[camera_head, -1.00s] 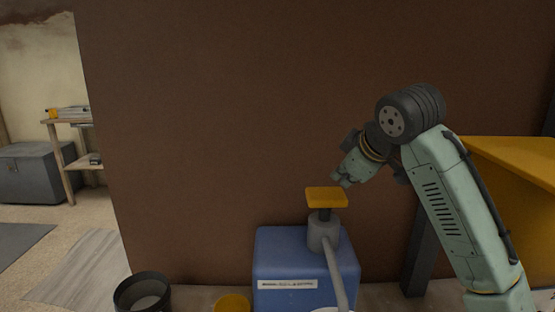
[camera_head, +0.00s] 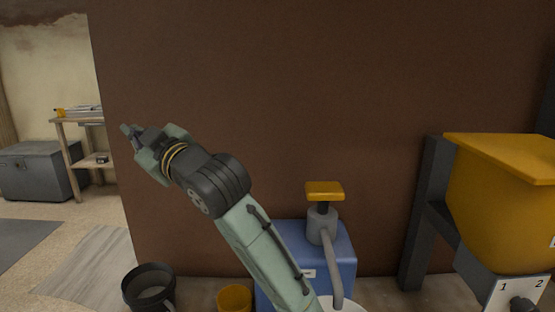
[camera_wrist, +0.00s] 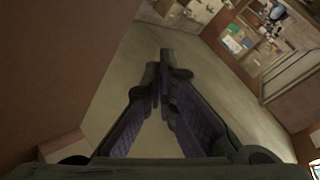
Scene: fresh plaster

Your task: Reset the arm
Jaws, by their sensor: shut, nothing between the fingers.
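My gripper (camera_head: 129,133) is at the left in the head view, raised in front of the left part of the brown panel (camera_head: 300,100). It points up and to the left, away from the objects below. In the wrist view the two dark fingers of my gripper (camera_wrist: 159,75) meet at their tips, shut, with nothing between them. My arm leans left from the bottom middle and hides part of the blue box (camera_head: 340,255).
A grey pump with a yellow top (camera_head: 324,190) stands at the blue box. A black bucket (camera_head: 150,285) and a yellow cup (camera_head: 235,298) stand low at left. A yellow hopper (camera_head: 500,210) is at right. A shelf (camera_head: 85,121) and grey chest (camera_head: 35,172) stand far left.

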